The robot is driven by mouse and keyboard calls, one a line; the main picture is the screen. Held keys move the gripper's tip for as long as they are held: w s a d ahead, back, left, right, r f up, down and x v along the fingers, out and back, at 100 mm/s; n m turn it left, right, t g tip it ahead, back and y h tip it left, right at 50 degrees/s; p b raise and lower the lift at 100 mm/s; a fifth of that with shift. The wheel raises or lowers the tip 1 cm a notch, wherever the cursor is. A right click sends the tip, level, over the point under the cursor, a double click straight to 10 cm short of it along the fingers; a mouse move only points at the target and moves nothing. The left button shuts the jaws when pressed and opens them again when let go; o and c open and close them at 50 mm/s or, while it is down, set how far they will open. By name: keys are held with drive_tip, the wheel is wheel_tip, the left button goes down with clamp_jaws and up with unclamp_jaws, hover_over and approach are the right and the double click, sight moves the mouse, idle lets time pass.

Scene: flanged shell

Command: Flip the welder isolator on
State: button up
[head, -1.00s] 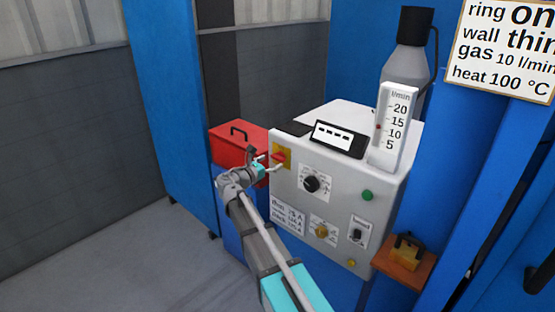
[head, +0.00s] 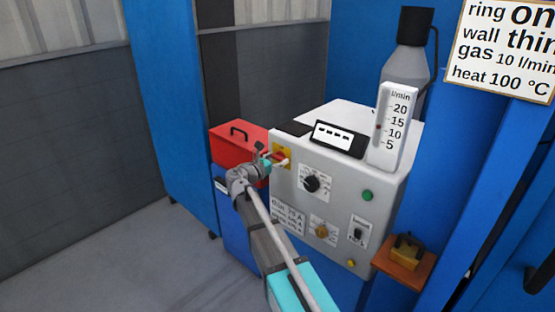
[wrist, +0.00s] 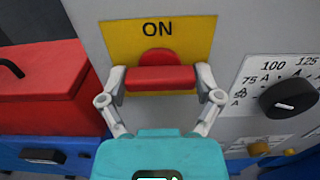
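The welder isolator is a red handle (wrist: 160,78) on a yellow plate (wrist: 113,40) marked ON at the top. In the wrist view the handle lies level across the plate, below the word, with a round red base behind its upper edge. My gripper (wrist: 161,82) is spread wide, one finger at each end of the handle. I cannot tell whether the fingertips press on it. In the head view my gripper (head: 274,157) is at the yellow plate (head: 288,150) on the upper left of the grey machine's front and partly hides the handle.
A red toolbox (head: 224,146) stands close left of the machine (head: 290,185). A black dial (wrist: 290,98) is right of the isolator. A green button (head: 367,195), a lower knob (head: 322,231) and a black switch (head: 358,233) share the front. Floor at left is clear.

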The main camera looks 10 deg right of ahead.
drive_tip(key=shift+c, duration=0.7)
drive_tip(key=shift+m, duration=0.4)
drive_tip(key=m, duration=1.2)
drive_tip(key=shift+m, duration=0.3)
drive_tip(key=m, duration=0.4)
drive_tip(key=shift+m, duration=0.3)
